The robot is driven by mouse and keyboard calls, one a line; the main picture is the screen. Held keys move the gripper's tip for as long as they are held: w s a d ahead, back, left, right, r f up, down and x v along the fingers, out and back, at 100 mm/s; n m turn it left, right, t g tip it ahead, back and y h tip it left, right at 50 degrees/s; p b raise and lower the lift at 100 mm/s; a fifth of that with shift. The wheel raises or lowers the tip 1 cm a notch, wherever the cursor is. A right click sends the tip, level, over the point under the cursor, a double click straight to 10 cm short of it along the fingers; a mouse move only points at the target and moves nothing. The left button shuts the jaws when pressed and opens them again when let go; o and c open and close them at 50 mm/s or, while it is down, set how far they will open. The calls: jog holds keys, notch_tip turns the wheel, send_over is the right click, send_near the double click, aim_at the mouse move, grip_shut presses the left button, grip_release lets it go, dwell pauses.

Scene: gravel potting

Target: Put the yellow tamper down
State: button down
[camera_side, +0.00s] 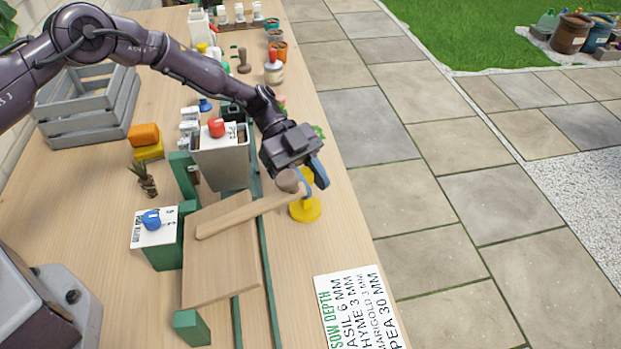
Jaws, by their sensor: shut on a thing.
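The yellow tamper (306,210) has a round yellow disc at its lower end, near the right edge of the wooden table. My gripper (312,184) points down over it, with its blue fingers shut on the tamper's upper part. The fingers hide part of the handle. The disc looks level and is at or close above the tabletop; I cannot tell whether it touches.
A long wooden piece (240,215) lies over a sloping board (222,265), its right end close beside the tamper. A grey bin (220,165) stands left of my gripper. A sow-depth card (362,308) lies at the front. Bare table lies between card and tamper.

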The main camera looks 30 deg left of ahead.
jog(key=c, duration=0.9)
grip_release()
jog(key=v, duration=1.2)
